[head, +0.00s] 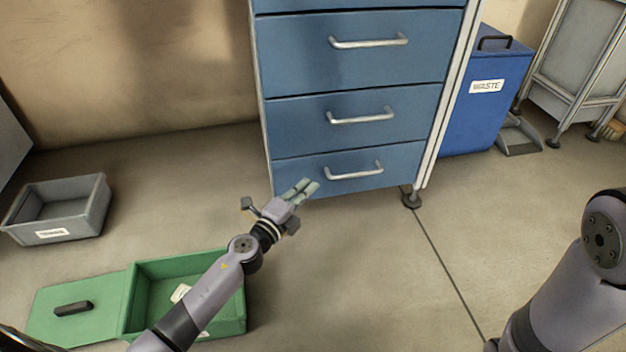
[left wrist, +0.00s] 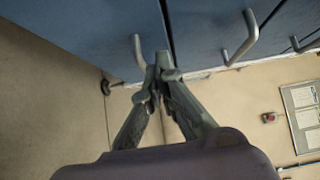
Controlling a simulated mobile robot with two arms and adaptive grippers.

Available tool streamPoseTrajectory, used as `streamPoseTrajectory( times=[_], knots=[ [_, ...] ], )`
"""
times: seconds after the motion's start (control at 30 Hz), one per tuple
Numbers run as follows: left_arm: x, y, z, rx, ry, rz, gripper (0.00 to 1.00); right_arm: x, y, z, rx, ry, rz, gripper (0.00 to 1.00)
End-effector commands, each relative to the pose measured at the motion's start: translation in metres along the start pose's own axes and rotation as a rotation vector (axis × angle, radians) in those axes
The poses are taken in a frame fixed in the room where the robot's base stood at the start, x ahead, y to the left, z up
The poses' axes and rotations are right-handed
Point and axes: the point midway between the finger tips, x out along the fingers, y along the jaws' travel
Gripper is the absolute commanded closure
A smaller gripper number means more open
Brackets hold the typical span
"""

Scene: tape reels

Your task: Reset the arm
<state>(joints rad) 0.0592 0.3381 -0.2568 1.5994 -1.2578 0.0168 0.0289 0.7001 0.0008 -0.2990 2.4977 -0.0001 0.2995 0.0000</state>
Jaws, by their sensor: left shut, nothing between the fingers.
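My left gripper (head: 306,187) reaches in from the lower left in the head view, its fingertips in front of the bottom drawer of the blue cabinet (head: 353,66). In the left wrist view the left gripper (left wrist: 160,62) has its fingertips together with nothing between them. The bottom drawer's handle (head: 354,172) lies just to the right of the fingertips in the head view. I cannot tell how far apart they are in depth. All the drawers in view look closed. My right arm (head: 566,282) shows at the lower right; its gripper is out of view.
A green open box (head: 189,263) with its lid (head: 80,305) beside it is on the floor under my left arm. A grey bin (head: 100,205) stands at the left. A blue waste bin (head: 487,100) stands right of the cabinet. The floor at center right is clear.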

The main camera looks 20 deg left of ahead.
Motion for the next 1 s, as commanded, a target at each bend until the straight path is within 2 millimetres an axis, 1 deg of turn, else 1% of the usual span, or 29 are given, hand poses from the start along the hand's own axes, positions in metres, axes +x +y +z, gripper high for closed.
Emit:
streamPoseTrajectory(
  times=[0.03, 0.1, 0.2, 0.3, 0.4, 0.57, 0.67, 0.77, 0.83, 0.87, 0.9, 0.97, 1.0],
  knots=[
    [-0.009, 0.0, 0.0, -0.001, -0.001, 0.002, 1.0, 0.002, 0.0, 0.001, 0.0, 0.0, 0.0, 1.0],
    [-0.021, 0.001, 0.0, -0.004, -0.002, 0.003, 1.0, 0.003, 0.001, 0.001, 0.0, 0.0, 0.0, 1.0],
    [-0.036, 0.0, -0.001, -0.003, -0.001, 0.002, 1.0, 0.005, 0.001, 0.002, 0.001, 0.001, 0.0, 1.0],
    [-0.047, 0.0, -0.001, -0.002, 0.0, 0.001, 1.0, 0.006, 0.001, 0.002, 0.001, 0.001, 0.0, 1.0],
    [-0.054, 0.0, -0.001, -0.001, 0.0, 0.001, 1.0, 0.006, 0.001, 0.002, 0.001, 0.002, 0.0, 1.0],
    [-0.057, 0.0, -0.001, 0.0, 0.0, 0.0, 1.0, 0.006, 0.001, 0.001, 0.002, 0.003, 0.0, 1.0],
    [-0.057, -0.006, -0.005, -0.015, 0.011, -0.006, 1.0, 0.007, 0.002, 0.003, 0.004, -0.003, 0.007, 1.0],
    [-0.059, -0.032, -0.026, -0.085, 0.064, -0.036, 1.0, 0.005, 0.006, 0.014, 0.007, -0.033, 0.016, 1.0],
    [-0.064, -0.064, -0.05, -0.173, 0.132, -0.077, 1.0, 0.002, 0.009, 0.026, 0.011, -0.068, 0.028, 1.0],
    [-0.067, -0.081, -0.062, -0.219, 0.166, -0.099, 1.0, 0.0, 0.011, 0.032, 0.013, -0.087, 0.034, 1.0],
    [-0.072, -0.106, -0.079, -0.286, 0.217, -0.132, 1.0, -0.004, 0.013, 0.039, 0.017, -0.113, 0.044, 1.0],
    [-0.082, -0.145, -0.103, -0.389, 0.298, -0.187, 1.0, -0.011, 0.016, 0.048, 0.021, -0.15, 0.057, 1.0],
    [-0.09, -0.172, -0.117, -0.455, 0.351, -0.225, 1.0, -0.016, 0.018, 0.052, 0.025, -0.175, 0.066, 1.0]
  ],
)
